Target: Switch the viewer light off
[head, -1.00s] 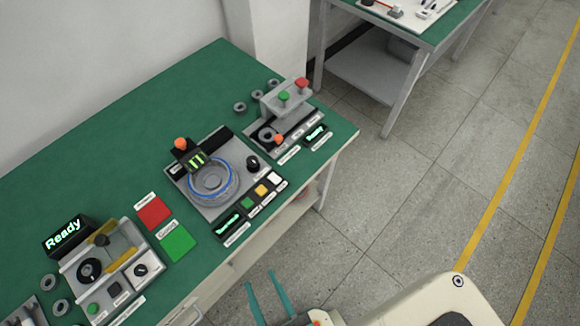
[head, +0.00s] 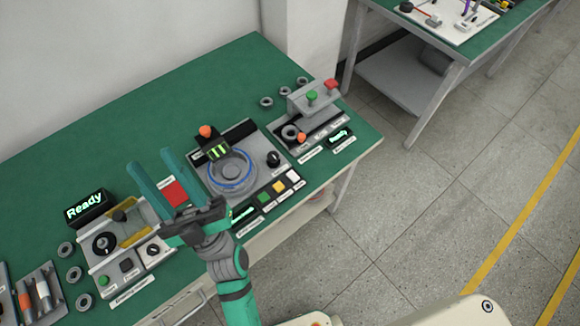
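I cannot tell for certain which fixture is the viewer; the labels are too small to read. The middle station (head: 262,148) has a round dish with a blue ring (head: 231,171), a small black unit with lit yellow-green bars (head: 217,151), an orange knob (head: 206,131) and a black dial (head: 274,159). The left station has a large black dial (head: 104,244), a small dark knob (head: 153,250), a green button (head: 103,280) and a lit "Ready" display (head: 86,206). My gripper (head: 157,158) is open and empty, its teal fingers apart above the bench between these stations, partly hiding the left station.
The right station (head: 312,125) has green and red buttons and a lit "Ready" display. A red card (head: 176,193) lies behind my gripper. Loose grey rings and a pen tray (head: 40,292) are at left. The bench's back area is clear green. Another table (head: 430,45) stands beyond.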

